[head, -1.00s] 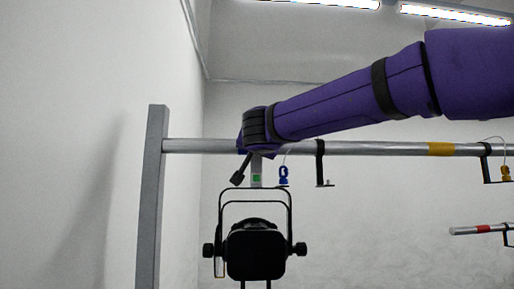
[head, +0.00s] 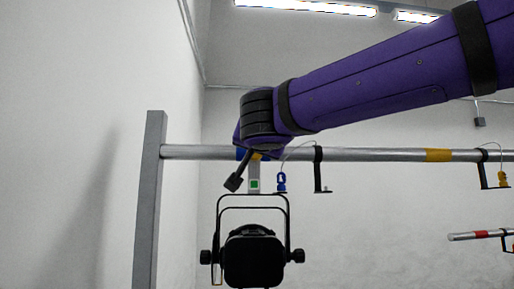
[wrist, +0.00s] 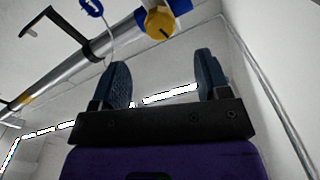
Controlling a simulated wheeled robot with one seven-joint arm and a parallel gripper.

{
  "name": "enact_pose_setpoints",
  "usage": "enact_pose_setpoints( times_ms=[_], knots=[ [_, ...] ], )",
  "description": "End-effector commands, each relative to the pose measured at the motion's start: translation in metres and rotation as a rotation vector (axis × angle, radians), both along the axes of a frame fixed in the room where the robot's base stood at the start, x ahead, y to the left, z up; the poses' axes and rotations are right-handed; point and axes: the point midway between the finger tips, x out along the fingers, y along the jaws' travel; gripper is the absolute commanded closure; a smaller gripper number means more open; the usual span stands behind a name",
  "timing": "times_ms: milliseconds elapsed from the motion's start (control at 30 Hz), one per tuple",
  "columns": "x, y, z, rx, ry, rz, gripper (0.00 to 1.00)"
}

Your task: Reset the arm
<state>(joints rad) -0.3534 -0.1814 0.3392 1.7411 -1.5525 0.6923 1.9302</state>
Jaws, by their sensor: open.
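My gripper (wrist: 163,78) is open in the wrist view, its two dark blue fingers apart with nothing between them. A yellow knob (wrist: 160,22) on the lamp's clamp lies just beyond the fingertips, apart from them. In the head view a dark finger of my gripper (head: 234,182) shows beside the clamp (head: 254,178), and my wrist covers the clamp's upper part. The black par can (head: 253,258) hangs upright below it in its yoke (head: 219,212). The clamp sits on a grey pipe (head: 370,155).
A blue safety hook (head: 281,182) and an empty black hook bracket (head: 319,175) hang right of the clamp. A grey post (head: 150,200) carries the pipe's left end. Another pipe (head: 475,236) shows lower right. Open room lies between the lamp and that pipe.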

Motion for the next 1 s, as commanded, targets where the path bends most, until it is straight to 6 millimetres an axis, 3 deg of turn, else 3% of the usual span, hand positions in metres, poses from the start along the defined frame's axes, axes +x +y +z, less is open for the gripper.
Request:
enact_pose_setpoints(
  times_ms=[533, 633, 767, 1000],
  knots=[
    [-0.001, 0.0, 0.0, -0.001, 0.0, -0.001, 0.31],
    [-0.002, -0.009, -0.005, -0.016, 0.017, -0.019, 0.31],
    [-0.009, -0.048, -0.03, -0.083, 0.106, -0.091, 0.31],
    [-0.053, -0.16, -0.12, -0.261, 0.45, -0.237, 0.31]
  ],
)
